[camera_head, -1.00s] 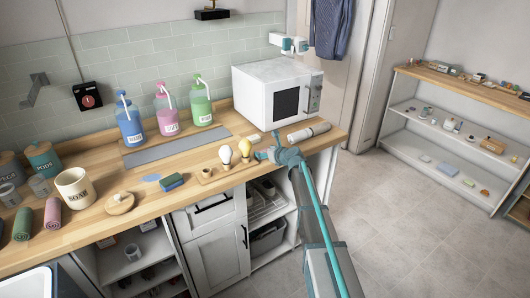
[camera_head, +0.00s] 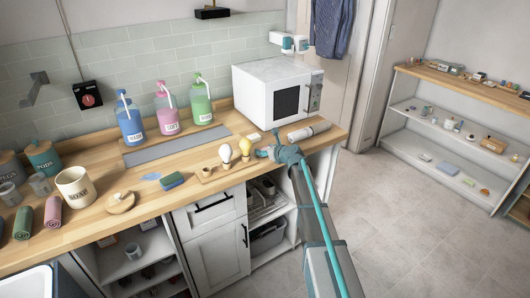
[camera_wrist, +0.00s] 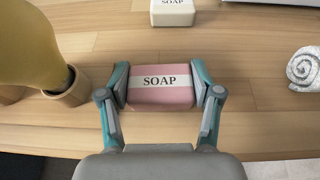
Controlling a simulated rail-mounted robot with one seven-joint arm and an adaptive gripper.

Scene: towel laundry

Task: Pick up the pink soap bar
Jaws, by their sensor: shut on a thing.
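The pink soap bar (camera_wrist: 160,85) has a white band reading SOAP. In the wrist view it sits between the two fingers of my gripper (camera_wrist: 161,88), which are shut on its left and right ends. Wood counter shows around the bar; I cannot tell whether it is lifted. In the head view my gripper (camera_head: 268,152) is low over the counter's front edge, right of the bulb-shaped items, and the pink bar is hidden or too small to make out.
A white soap bar (camera_wrist: 173,12) lies behind the pink one. A yellow bulb in a wooden holder (camera_wrist: 66,88) stands close left of my gripper. A rolled white towel (camera_wrist: 304,66) lies to the right. The microwave (camera_head: 278,90) stands behind.

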